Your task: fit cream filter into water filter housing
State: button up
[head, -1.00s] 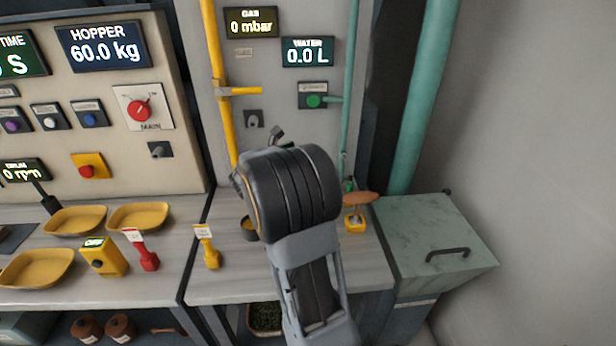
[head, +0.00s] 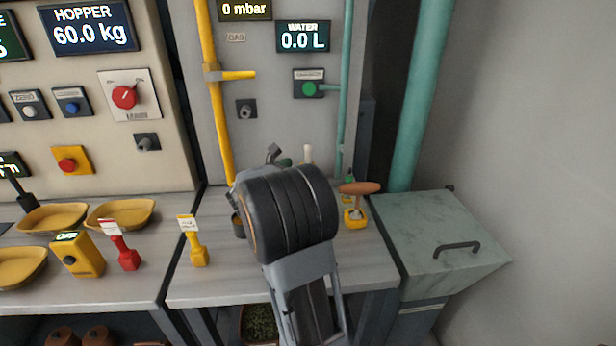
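A pale, cream-coloured rounded tip (head: 308,154) shows just above my bulky dark arm joint in the head view. It may be the cream filter; its lower part is hidden, so I cannot tell whether it stands on the bench or is held. My gripper's fingers are hidden behind the arm. A small dark grey piece sticks up over the joint's upper left and seems to belong to my arm. I cannot make out the water filter housing; the bench behind the arm is covered.
A yellow tool with a brown handle (head: 358,204) stands right of my arm. A yellow tagged tool (head: 195,245) and a dark round cup (head: 238,226) stand left. A teal pipe (head: 408,110) and a grey-green lidded bin (head: 450,235) are at right.

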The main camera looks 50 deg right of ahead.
aim_at(306, 159)
jog(key=shift+w+d+p, duration=0.1)
jog(key=shift+w+d, duration=0.1)
jog(key=shift+d, duration=1)
jog(key=shift+w+d+p, duration=0.15)
jog(key=shift+w+d, duration=0.05)
jog(key=shift+d, duration=1.05)
jog(key=shift+w+d+p, duration=0.1)
jog(key=shift+w+d, duration=0.1)
jog(key=shift+d, duration=1)
jog(key=shift+c, duration=0.4)
grip_shut()
